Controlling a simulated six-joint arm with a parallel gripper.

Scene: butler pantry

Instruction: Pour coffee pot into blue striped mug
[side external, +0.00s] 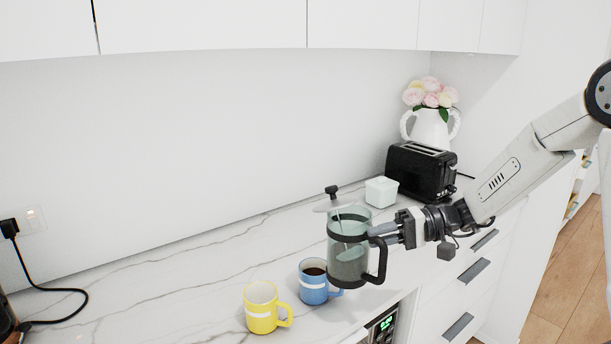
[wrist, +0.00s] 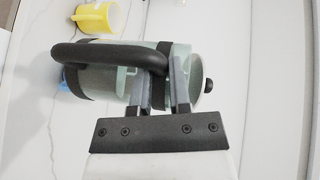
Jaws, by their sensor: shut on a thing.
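The coffee pot (side external: 347,262) is a glass press with black bands, a black handle and a plunger knob on top. My gripper (side external: 385,233) is shut on it near its upper band and handle. The pot looks upright and lifted, just right of the blue striped mug (side external: 313,287), partly overlapping it in the side view. That mug stands on the counter with dark liquid in it. In the wrist view the pot (wrist: 110,78) lies across the picture between my fingers (wrist: 162,85), and it hides most of the blue mug (wrist: 63,84).
A yellow striped mug (side external: 261,308) stands left of the blue one; it also shows in the wrist view (wrist: 97,16). Behind are a white lidded box (side external: 381,191), a black toaster (side external: 421,171) and a flower vase (side external: 430,128).

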